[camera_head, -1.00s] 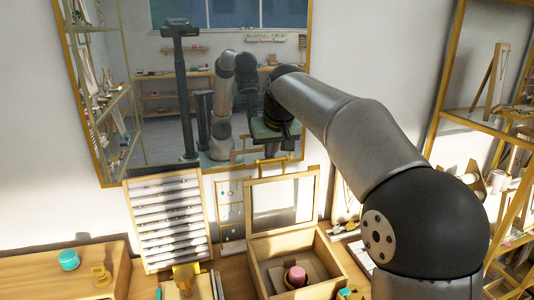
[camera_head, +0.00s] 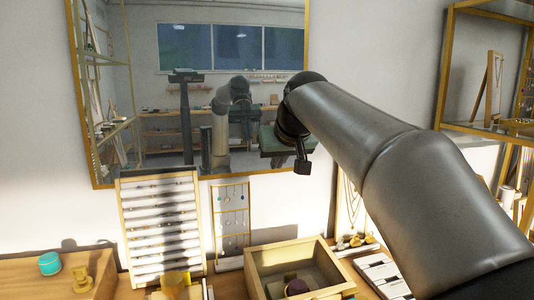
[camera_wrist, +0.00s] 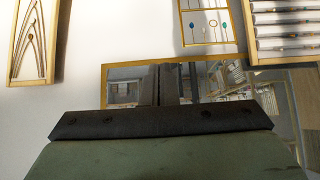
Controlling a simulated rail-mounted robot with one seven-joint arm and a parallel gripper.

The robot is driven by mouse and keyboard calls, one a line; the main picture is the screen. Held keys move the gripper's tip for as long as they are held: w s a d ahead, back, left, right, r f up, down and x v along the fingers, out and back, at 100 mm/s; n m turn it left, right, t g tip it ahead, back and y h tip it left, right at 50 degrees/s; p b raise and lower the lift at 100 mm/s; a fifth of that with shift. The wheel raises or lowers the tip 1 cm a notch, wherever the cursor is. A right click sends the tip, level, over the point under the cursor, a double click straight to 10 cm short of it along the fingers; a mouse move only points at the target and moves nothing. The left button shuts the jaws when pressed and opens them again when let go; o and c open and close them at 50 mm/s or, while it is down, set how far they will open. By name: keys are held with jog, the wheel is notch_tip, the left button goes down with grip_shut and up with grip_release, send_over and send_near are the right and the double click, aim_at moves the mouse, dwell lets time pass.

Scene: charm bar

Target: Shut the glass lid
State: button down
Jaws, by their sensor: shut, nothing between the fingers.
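The wooden box (camera_head: 285,261) stands on the table at the bottom centre of the head view, its front cut off by the picture edge. Its wood-framed glass lid (camera_head: 335,264) no longer stands upright behind it and appears to lie flat over the box; whether a thin gap is left I cannot tell. A dark purple item (camera_head: 297,287) shows inside. My gripper (camera_head: 303,166) is above and behind the box, in front of the mirror, apart from the lid. Its fingers show together and empty in the wrist view (camera_wrist: 168,84).
A ring tray (camera_head: 160,225) and an earring stand (camera_head: 231,222) stand behind and left of the box. A necklace stand (camera_head: 349,205) and a white tray (camera_head: 382,274) are to its right. The wall mirror (camera_head: 190,178) hangs behind. A teal jar (camera_head: 50,263) sits far left.

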jog(key=shift+r, duration=0.1)
jog(key=s+d+f+b, duration=0.1)
jog(key=s+f, duration=0.1)
jog(key=s, duration=0.7)
jog(key=shift+d+f, duration=0.2)
jog(key=shift+d, duration=0.2)
